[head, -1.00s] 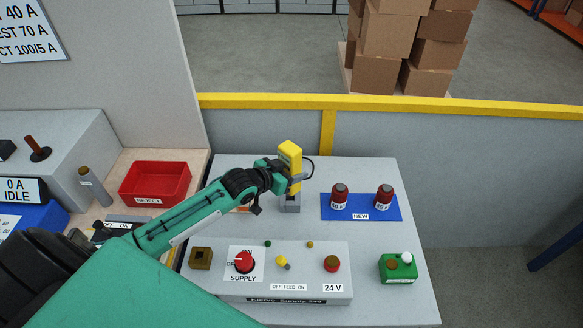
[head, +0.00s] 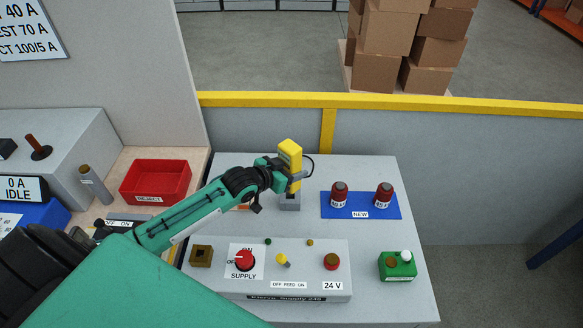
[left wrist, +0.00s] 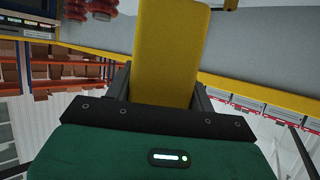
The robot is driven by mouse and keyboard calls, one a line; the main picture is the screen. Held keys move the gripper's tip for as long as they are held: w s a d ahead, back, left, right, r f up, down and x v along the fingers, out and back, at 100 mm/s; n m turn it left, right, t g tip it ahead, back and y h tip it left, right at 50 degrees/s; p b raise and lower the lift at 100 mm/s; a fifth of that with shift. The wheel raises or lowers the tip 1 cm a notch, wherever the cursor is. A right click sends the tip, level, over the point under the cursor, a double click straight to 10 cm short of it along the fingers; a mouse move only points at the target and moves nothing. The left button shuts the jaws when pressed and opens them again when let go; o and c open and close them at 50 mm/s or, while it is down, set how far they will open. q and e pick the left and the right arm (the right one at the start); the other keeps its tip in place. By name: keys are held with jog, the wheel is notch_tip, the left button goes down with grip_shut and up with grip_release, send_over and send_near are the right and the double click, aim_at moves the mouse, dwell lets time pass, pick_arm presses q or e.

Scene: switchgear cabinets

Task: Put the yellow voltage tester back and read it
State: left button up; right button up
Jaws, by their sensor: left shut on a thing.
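The yellow voltage tester (head: 290,153) stands upright above a small grey holder (head: 289,203) on the light grey table. My left gripper (head: 292,175) is shut on the tester. In the left wrist view the tester (left wrist: 168,55) fills the space between the fingers. The gripper hides part of the tester's lower end, so I cannot tell whether it is fully seated in the holder. A dark lead loops at its right side. I cannot make out any reading on the tester. My right gripper is not in view.
A supply box (head: 300,270) with a red knob (head: 245,260) stands in front. Two red-brown cylinders stand on a blue mat (head: 361,214) to the right. A green box (head: 397,265) is at front right, and a red reject tray (head: 155,182) is at left.

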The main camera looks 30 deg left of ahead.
pick_arm(q)
jog(key=shift+f+b, duration=0.45)
jog(key=shift+f, duration=0.35)
jog(key=shift+f+b, duration=0.7)
jog(key=shift+f, duration=0.65)
jog(key=o, duration=1.1)
jog(key=shift+o, duration=0.7)
